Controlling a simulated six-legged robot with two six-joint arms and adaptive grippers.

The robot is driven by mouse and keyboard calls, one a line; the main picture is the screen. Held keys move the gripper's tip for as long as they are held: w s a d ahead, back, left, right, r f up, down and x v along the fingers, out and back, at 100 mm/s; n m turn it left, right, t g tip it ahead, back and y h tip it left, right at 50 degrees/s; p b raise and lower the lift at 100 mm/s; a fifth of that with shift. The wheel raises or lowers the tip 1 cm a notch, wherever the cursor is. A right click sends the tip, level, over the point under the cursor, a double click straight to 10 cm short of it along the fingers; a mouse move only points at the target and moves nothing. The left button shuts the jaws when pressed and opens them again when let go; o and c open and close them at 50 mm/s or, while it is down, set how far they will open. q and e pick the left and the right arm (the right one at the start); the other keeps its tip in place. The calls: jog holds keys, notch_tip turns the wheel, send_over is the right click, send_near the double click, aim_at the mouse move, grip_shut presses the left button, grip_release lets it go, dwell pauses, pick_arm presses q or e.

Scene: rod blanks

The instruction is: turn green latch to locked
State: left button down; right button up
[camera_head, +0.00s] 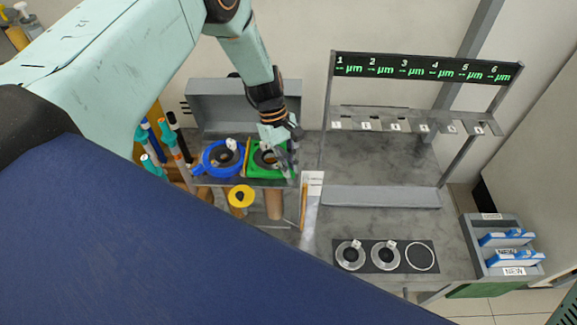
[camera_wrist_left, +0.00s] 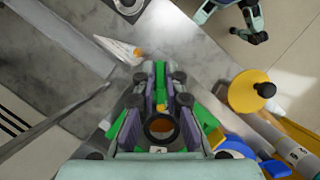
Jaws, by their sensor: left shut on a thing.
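The green fixture (camera_head: 254,172) with a dark round opening sits on the grey bench, right of the blue round fixture (camera_head: 212,166). My left gripper (camera_head: 287,160) reaches down over its right side. In the left wrist view the gripper (camera_wrist_left: 161,88) is shut on a small green latch, and a bit of yellow and green (camera_wrist_left: 160,101) shows between the fingers. The fingers cover most of the latch, so I cannot tell its angle. The fixture's dark ring (camera_wrist_left: 161,128) shows below the fingers. My right gripper is not in view.
A white labelled wedge (camera_head: 313,184) lies to the right. A rack with a six-number display (camera_head: 425,68) stands behind. A dark plate with rings (camera_head: 384,256) and a bin with blue items (camera_head: 508,240) lie further right.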

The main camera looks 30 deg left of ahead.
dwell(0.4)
pick_arm(q)
jog(key=c, duration=1.4)
grip_release()
jog(key=v, duration=1.2)
jog(key=shift+w, duration=0.1)
jog(key=shift+f, duration=0.1)
